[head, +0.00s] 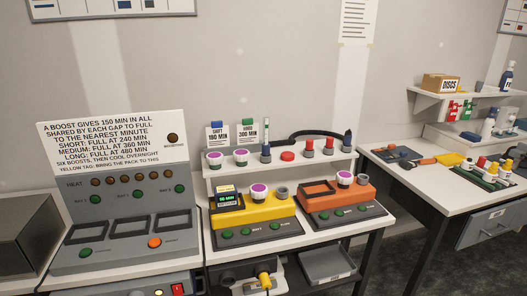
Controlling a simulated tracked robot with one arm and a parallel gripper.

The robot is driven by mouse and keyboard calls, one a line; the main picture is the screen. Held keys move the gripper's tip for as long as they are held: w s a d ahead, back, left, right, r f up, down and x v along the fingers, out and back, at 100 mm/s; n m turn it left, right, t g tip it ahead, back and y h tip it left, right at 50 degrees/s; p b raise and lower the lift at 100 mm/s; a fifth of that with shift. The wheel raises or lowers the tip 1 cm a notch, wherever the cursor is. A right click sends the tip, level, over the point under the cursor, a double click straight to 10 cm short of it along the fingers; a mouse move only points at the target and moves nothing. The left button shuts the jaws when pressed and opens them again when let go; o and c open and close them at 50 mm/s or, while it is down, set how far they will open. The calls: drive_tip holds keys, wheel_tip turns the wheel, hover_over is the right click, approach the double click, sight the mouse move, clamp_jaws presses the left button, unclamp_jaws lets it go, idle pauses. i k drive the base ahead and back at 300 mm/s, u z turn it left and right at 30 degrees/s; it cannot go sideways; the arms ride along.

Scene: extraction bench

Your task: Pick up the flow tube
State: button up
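I cannot tell for certain which object is the flow tube.
Yellow (257,211) and orange (334,198) units with purple-topped white knobs sit on the middle bench. A grey panel with a text board (113,146) stands left. A grey tray (327,264) is below. A right bench (430,190) holds bottles and tools.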

sight(266, 146)
drive_tip(key=z, duration=1)
drive_tip(key=i, duration=1.6)
drive_tip(key=u, duration=0.15)
drive_tip(key=i, duration=1.45)
drive_tip(key=u, duration=0.9)
